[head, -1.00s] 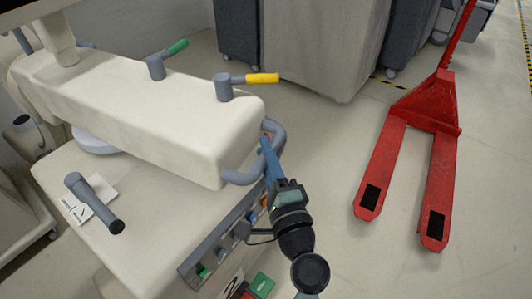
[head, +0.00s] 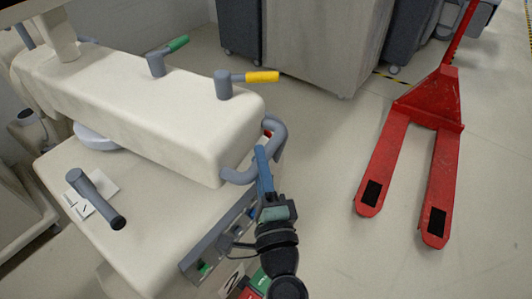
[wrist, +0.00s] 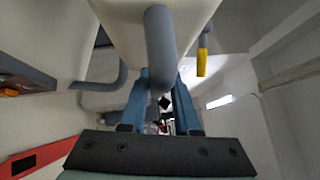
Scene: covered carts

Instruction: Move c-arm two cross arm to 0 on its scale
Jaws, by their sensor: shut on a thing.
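The c-arm's cross arm (head: 130,108) is a long cream beam above the cart body. A grey looped handle (head: 238,178) is at its near right end. My gripper (head: 262,158) is shut on this handle, with blue fingers on the handle's front bar. In the wrist view, the grey bar (wrist: 160,45) runs between the two fingers (wrist: 163,100) of my gripper. On top of the beam are a yellow-tipped lever (head: 250,78) and a green-tipped lever (head: 167,55). I cannot make out the scale or its reading.
The cart top (head: 150,190) carries a grey handle (head: 95,198) over a small white marked card. A control panel (head: 215,245) lines the cart's front edge. A red pallet jack (head: 410,150) stands on the right. Covered carts (head: 320,40) stand behind. Floor between is clear.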

